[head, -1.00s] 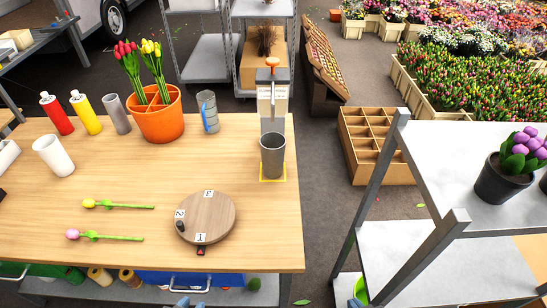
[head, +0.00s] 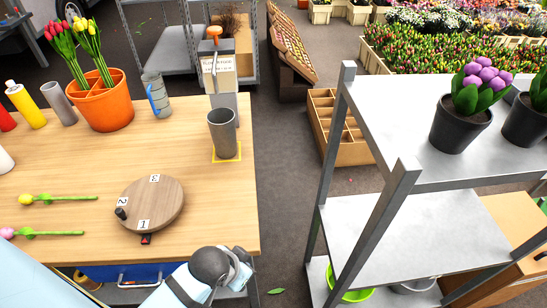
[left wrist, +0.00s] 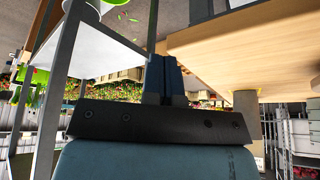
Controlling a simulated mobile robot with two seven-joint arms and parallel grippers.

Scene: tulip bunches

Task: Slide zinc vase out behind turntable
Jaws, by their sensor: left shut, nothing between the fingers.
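The zinc vase (head: 223,135), a grey metal cylinder, stands upright on a yellow-edged square (head: 227,158) near the table's right edge, in front of a boxy stand with an orange knob (head: 217,72). The round wooden turntable (head: 160,200), with number cards 1, 2 and 3 and a small dark knob, lies nearer and to the left. My left arm comes in at the bottom of the head view, near the table's front right corner, apart from vase and turntable. In the left wrist view my left gripper (left wrist: 164,78) is shut and empty. My right gripper is out of view.
Two cut tulips lie left of the turntable. A metal shelf (head: 440,115) with potted plants stands right, across a floor gap.

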